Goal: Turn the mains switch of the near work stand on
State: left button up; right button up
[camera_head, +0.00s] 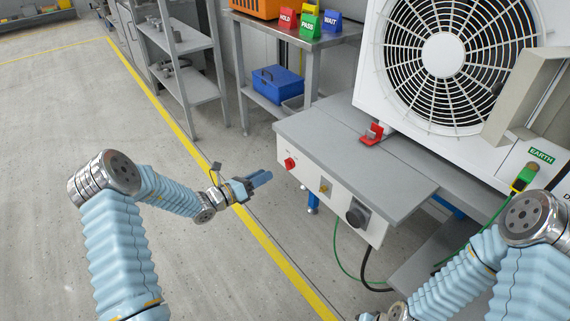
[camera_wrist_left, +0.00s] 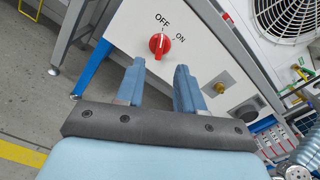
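The mains switch is a red rotary knob (camera_head: 290,163) on the white front panel of the near work stand (camera_head: 345,150), at the panel's left end. In the left wrist view the knob (camera_wrist_left: 159,44) sits below the printed OFF, with ON to its upper right; its grip appears to point toward OFF. My left gripper (camera_head: 266,177) is just left of the knob in the head view. In the left wrist view its two blue fingers (camera_wrist_left: 157,74) are apart and empty, with the knob ahead between their tips, not touched. My right gripper is almost wholly cut off at the bottom edge.
The panel also has a brass-coloured fitting (camera_head: 325,187) and a black knob (camera_head: 357,214). A red clip-like part (camera_head: 371,135) lies on the stand top beside a large fan unit (camera_head: 440,60). Cables hang below the panel. Open floor (camera_head: 60,150) lies to the left.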

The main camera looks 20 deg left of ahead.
aim_at(289, 164)
pick_arm(q)
jog(key=x, duration=0.8)
jog(key=shift+w+d, duration=0.25)
jog(key=shift+w, duration=0.05)
jog(key=shift+c, duration=0.4)
grip_shut()
